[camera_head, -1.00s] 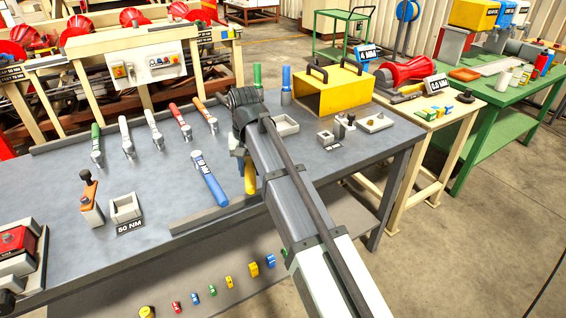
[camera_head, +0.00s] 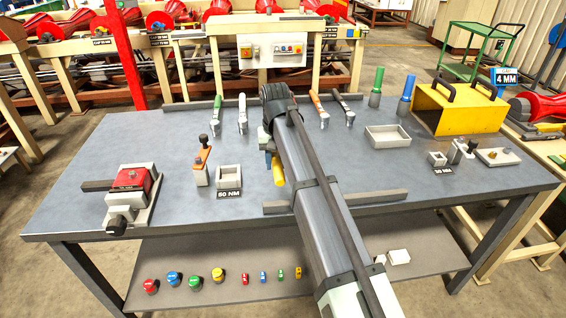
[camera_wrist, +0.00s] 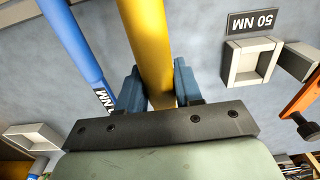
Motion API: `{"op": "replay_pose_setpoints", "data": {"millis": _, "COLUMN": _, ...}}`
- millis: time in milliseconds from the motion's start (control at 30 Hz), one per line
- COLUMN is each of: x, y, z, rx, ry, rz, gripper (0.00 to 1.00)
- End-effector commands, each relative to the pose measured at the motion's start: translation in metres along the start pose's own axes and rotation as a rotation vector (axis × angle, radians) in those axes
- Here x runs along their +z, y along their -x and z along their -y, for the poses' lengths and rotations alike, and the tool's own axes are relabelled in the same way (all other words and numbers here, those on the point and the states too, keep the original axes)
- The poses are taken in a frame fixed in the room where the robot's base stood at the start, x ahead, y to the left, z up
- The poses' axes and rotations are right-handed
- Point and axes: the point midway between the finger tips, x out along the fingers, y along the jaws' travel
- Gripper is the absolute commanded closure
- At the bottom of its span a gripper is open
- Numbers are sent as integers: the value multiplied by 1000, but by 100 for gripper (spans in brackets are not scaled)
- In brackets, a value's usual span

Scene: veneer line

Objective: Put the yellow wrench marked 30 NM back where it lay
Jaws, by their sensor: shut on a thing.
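The yellow wrench (camera_head: 278,172) is in my gripper (camera_head: 270,150) above the grey bench (camera_head: 120,165). In the wrist view its yellow shaft (camera_wrist: 146,45) runs between the two blue fingers of my gripper (camera_wrist: 160,85), which are closed on it. I cannot read a mark on it, and its head is hidden. The blue wrench (camera_wrist: 75,45) lies left of it in the wrist view; my arm hides it in the head view.
A square holder marked 50 NM (camera_head: 229,178) and an orange-handled tool (camera_head: 202,162) stand left of my gripper. A red-topped vise (camera_head: 135,192) is farther left. An open tray (camera_head: 388,136) and yellow box (camera_head: 458,108) are at the right. A dark rail (camera_head: 385,198) lies along the front edge.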

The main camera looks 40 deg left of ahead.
Motion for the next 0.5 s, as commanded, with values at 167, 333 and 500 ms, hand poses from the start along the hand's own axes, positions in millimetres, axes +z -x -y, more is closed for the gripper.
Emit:
{"op": "replay_pose_setpoints", "data": {"millis": 167, "x": 0, "y": 0, "z": 0, "rx": 0, "ry": -1, "rz": -1, "gripper": 100}}
{"op": "replay_pose_setpoints", "data": {"millis": 333, "x": 1, "y": 1, "z": 0, "rx": 0, "ry": -1, "rz": -2, "gripper": 100}}
{"op": "replay_pose_setpoints", "data": {"millis": 500, "x": 1, "y": -4, "z": 0, "rx": 0, "ry": -2, "rz": -1, "gripper": 100}}
